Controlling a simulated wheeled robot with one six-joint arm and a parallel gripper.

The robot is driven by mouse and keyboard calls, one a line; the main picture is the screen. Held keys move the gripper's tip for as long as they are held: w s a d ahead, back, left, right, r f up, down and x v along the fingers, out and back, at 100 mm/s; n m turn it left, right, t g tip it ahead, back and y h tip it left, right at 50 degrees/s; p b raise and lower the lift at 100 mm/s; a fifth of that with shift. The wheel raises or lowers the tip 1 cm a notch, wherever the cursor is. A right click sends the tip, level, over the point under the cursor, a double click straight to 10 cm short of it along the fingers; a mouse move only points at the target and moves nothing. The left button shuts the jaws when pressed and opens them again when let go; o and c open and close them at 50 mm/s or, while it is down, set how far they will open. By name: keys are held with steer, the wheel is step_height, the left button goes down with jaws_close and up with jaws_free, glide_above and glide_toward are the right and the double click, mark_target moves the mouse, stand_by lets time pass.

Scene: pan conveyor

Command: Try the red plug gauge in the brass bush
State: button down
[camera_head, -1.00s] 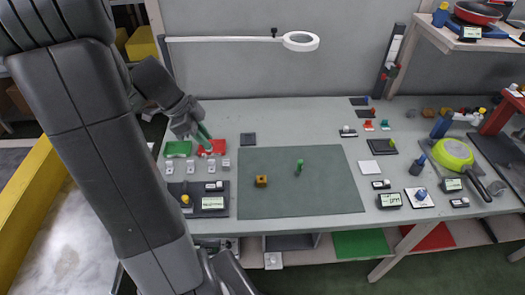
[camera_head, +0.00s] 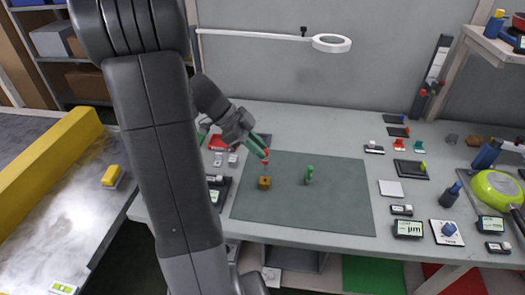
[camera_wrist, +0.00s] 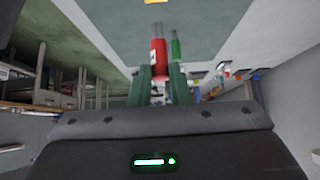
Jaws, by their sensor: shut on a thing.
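My gripper (camera_head: 262,148) is shut on the red plug gauge (camera_head: 266,158), whose lower end points down towards the brass bush (camera_head: 264,184). The brass bush is a small block standing on the dark green mat. In the wrist view the red plug gauge (camera_wrist: 158,55) sits between my fingers (camera_wrist: 160,82). The brass bush (camera_wrist: 158,2) shows only as a sliver at the top edge, apart from the gauge's tip. A green plug gauge (camera_head: 309,174) stands upright on the mat to the right; it also shows in the wrist view (camera_wrist: 176,48).
The mat (camera_head: 340,205) is otherwise clear. A red tray (camera_head: 216,142) lies to its left, partly beside my arm. A magnifier lamp (camera_head: 331,43) hangs over the back.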

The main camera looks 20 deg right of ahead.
steer(key=shift+f+b, duration=0.85)
steer(key=shift+f, duration=1.45)
steer(key=shift+b, duration=0.9)
steer(key=shift+f, duration=0.2)
steer(key=shift+r, duration=0.1)
stand_by(0.9)
steer(key=shift+r+p, duration=1.25)
steer(key=shift+r, duration=1.7)
